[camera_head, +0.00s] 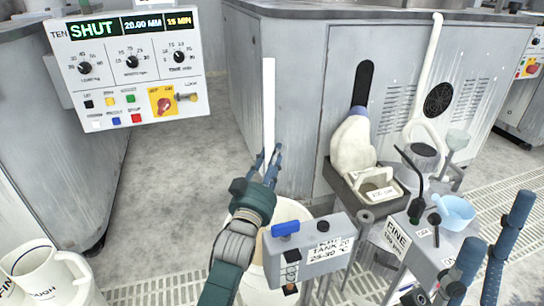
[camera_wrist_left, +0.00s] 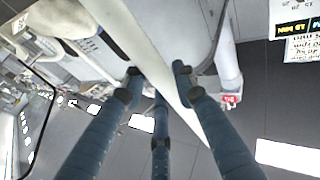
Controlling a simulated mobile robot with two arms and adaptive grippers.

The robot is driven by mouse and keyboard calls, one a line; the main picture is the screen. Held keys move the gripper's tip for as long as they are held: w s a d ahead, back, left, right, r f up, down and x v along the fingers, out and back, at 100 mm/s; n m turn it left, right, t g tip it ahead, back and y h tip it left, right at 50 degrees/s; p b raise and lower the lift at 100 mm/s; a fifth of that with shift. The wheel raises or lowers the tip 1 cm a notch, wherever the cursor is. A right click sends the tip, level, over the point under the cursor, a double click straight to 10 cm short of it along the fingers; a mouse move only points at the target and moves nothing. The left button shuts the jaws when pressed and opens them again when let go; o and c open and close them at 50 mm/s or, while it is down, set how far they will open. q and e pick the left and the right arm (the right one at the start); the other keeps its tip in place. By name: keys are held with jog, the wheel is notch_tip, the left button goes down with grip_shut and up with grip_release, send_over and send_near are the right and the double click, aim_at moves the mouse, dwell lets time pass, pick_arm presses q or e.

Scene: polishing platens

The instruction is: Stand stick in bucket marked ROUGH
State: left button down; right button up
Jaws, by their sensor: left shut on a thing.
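A long white stick (camera_head: 268,95) stands nearly upright in my left gripper (camera_head: 268,165), which is shut on it. In the left wrist view the stick (camera_wrist_left: 165,75) runs diagonally between the blue fingers of my left gripper (camera_wrist_left: 155,75). A pale bucket (camera_head: 292,210) stands behind and below the left gripper, partly covered by the arm and a grey box; no marking shows on it. Whether the stick's lower end is inside it is hidden. My right gripper (camera_head: 490,245) shows at the lower right edge, fingers apart, with nothing seen between them.
A grey tank control box (camera_head: 318,248) stands in front of the bucket. A stand labelled FINE (camera_head: 397,238) holds a blue bowl (camera_head: 455,212). White jugs (camera_head: 60,275) with lettering are at lower left. A control panel reading SHUT (camera_head: 125,65) hangs upper left. Open floor (camera_head: 180,190) lies left of the arm.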

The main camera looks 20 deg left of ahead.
aim_at(271, 126)
pick_arm(q)
jog(key=c, duration=1.3)
grip_release()
notch_tip(271, 126, up, 10)
jog(key=shift+r, duration=0.1)
